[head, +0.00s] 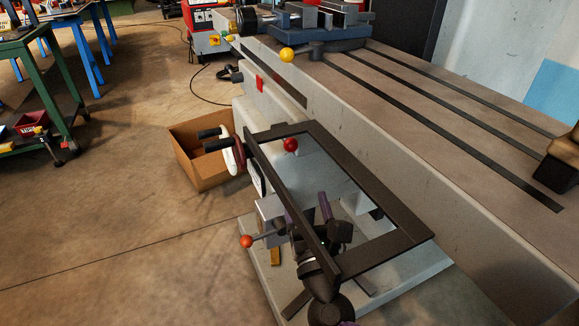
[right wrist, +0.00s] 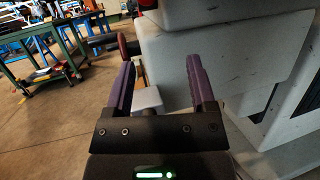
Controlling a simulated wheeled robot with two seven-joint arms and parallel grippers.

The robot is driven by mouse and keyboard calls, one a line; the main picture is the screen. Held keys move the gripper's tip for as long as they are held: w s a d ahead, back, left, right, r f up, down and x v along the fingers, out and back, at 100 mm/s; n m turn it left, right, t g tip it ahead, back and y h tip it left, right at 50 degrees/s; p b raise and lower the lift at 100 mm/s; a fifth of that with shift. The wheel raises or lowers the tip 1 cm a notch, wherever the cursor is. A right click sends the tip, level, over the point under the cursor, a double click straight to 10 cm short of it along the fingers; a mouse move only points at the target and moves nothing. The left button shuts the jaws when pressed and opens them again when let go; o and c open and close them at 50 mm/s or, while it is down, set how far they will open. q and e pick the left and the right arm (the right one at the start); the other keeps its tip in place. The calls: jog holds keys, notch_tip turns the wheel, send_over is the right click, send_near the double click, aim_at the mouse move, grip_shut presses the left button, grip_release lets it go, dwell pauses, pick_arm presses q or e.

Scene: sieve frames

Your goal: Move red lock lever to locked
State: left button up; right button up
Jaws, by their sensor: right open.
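Two red-knobbed items could be the lock lever. One is a lever with an orange-red ball (head: 246,241) on a thin rod, running to a grey block (head: 270,209) on the machine's side. The other is a red ball (head: 291,145) higher up, beside the handwheel; its rod is not clear. My right gripper (head: 307,198) is open, with purple fingers, just right of the grey block. In the right wrist view the open fingers (right wrist: 160,62) have a pale block (right wrist: 147,98) showing beyond and between them; nothing is gripped. My left gripper is out of view.
A dark rectangular frame (head: 405,246) overlaps my right arm. A handwheel (head: 229,150) with black handles stands near a cardboard box (head: 200,178). The slotted machine table (head: 430,110) lies to the right, with a vise and yellow ball (head: 287,55).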

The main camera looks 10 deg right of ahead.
aim_at(291, 143)
jog(key=shift+n+t+y, duration=0.3)
jog(key=shift+n+t, duration=0.3)
jog(key=shift+n, duration=0.2)
jog(key=w+r, duration=0.2)
jog(key=w, duration=0.1)
jog(key=w+a+r+b, duration=0.1)
jog(key=w+r, duration=0.3)
jog(key=w, duration=0.1)
jog(key=shift+w+a+r+b, duration=0.2)
jog(key=shift+w+a+b, duration=0.1)
jog(key=shift+w, duration=0.05)
grip_shut()
jog(key=shift+f, duration=0.1)
